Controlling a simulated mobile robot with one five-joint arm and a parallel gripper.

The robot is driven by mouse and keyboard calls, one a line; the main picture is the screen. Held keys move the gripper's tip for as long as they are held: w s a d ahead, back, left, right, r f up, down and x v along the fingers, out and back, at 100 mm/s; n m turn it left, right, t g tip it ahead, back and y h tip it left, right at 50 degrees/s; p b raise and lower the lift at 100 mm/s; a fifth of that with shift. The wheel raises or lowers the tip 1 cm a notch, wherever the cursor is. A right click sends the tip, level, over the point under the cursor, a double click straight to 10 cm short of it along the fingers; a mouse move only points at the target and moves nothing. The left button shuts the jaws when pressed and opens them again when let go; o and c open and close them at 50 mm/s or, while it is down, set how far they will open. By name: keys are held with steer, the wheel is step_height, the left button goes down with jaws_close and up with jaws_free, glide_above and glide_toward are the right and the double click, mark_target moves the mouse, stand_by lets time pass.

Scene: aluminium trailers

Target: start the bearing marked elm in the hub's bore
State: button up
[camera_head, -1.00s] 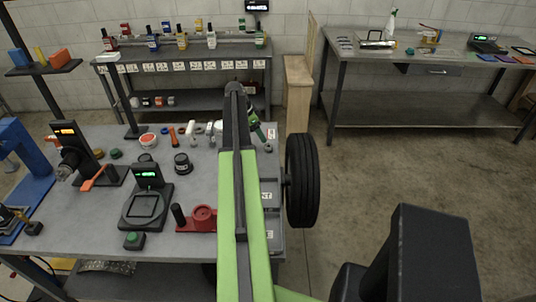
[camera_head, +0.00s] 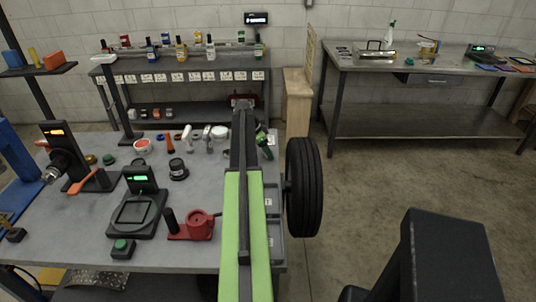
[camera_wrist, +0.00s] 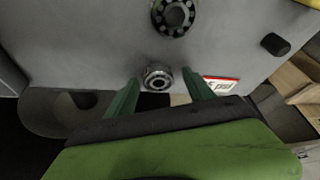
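In the wrist view, a small metal bearing (camera_wrist: 157,77) stands on the grey bench between the tips of my gripper (camera_wrist: 161,79). The two dark green fingers are open, one on each side of it, with a gap visible. A larger dark ring bearing (camera_wrist: 173,16) lies beyond it. No elm marking is readable on either. In the head view, my arm covers most of the gripper near the bench's far right corner. A red fixture (camera_head: 200,225) with a round opening sits on the bench; I cannot tell whether it holds the hub.
A white label card (camera_wrist: 220,85) lies right of the fingers, with a black cylinder (camera_wrist: 275,44) farther right. A black wheel (camera_head: 303,187) stands by the bench's right side. A scale (camera_head: 138,212) and several small parts occupy the bench (camera_head: 75,233).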

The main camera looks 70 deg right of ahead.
jaws_close()
